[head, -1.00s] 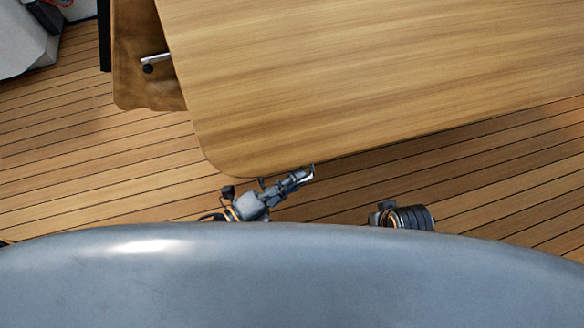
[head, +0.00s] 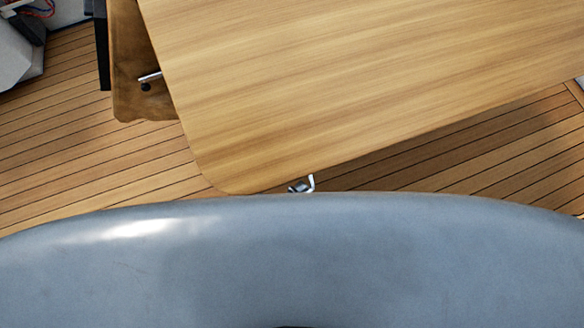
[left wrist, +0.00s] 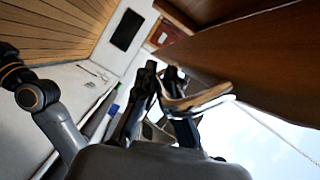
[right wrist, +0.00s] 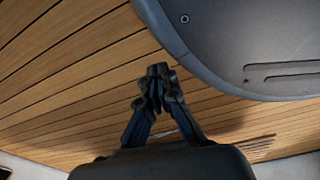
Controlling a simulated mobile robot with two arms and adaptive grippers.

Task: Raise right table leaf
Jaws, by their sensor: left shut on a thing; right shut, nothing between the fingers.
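The wooden table leaf (head: 350,75) fills the upper part of the head view; I cannot tell its exact angle. A shiny metal handle (head: 311,183) sticks out at its near edge. The tip of my left gripper (head: 296,187) shows at this handle; the rest is hidden behind my body. In the left wrist view, my left gripper (left wrist: 163,88) is shut on the curved handle (left wrist: 203,98), beside the dark wooden panel (left wrist: 260,60). My right gripper (right wrist: 158,80) is shut and empty above the plank floor, seen only in the right wrist view.
A wooden panel (head: 125,60) with a small metal fitting (head: 149,78) stands left of the leaf. Grey equipment with cables (head: 18,50) is at the far left. The plank floor (head: 60,165) is bare on the left. My grey body fills the foreground.

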